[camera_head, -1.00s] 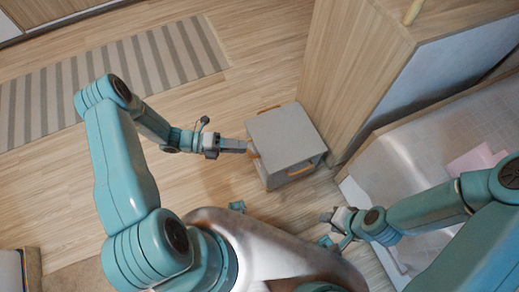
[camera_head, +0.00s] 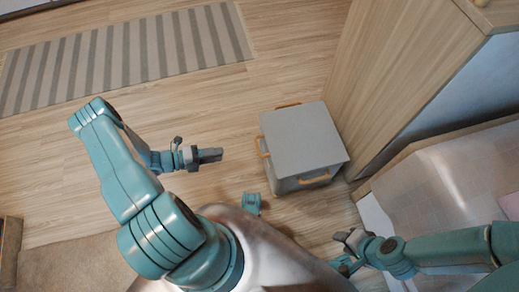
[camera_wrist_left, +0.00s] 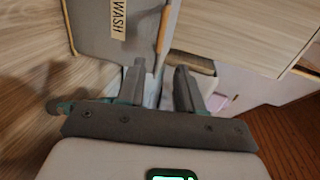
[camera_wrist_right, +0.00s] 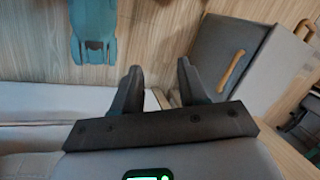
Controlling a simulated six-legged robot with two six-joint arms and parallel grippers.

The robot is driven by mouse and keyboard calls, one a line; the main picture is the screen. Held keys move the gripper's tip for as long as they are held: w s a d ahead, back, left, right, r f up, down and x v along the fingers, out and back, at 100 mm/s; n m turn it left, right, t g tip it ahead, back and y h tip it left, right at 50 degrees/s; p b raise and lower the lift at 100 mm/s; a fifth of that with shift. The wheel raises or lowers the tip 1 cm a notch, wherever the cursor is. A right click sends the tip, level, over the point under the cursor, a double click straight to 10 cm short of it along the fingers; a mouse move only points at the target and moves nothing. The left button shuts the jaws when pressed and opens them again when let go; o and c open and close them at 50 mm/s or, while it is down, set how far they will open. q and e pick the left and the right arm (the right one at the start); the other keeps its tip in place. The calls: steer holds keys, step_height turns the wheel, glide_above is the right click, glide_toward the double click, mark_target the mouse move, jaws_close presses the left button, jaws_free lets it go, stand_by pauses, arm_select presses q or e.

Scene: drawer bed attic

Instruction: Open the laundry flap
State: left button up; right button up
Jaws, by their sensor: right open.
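The grey laundry box (camera_head: 305,140) stands on the floor in the head view, with its flat lid down and tan handles on its sides. In the left wrist view its grey panel (camera_wrist_left: 95,30) carries a "WASH" label (camera_wrist_left: 118,18) and a tan handle strip (camera_wrist_left: 165,28). My left gripper (camera_head: 212,155) is left of the box, apart from it, open and empty; its fingers (camera_wrist_left: 160,68) show a gap. My right gripper (camera_head: 345,237) is low near the bed, below the box in the head view, open and empty. The box also shows in the right wrist view (camera_wrist_right: 228,45).
A wooden cabinet (camera_head: 390,70) stands close to the box's right. A striped rug (camera_head: 130,50) lies at upper left.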

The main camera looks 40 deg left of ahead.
arm_select(q)
steer(key=b+x, duration=0.3)
steer(key=x, duration=1.3)
steer(key=shift+b, duration=0.3)
arm_select(e)
steer(key=f, duration=0.1)
steer(key=w+f, duration=0.1)
steer(key=f, duration=0.1)
steer(key=shift+w+d+f+t, duration=0.25)
steer(key=shift+t, duration=0.05)
arm_select(q)
steer(key=shift+r, duration=0.1)
jaws_close()
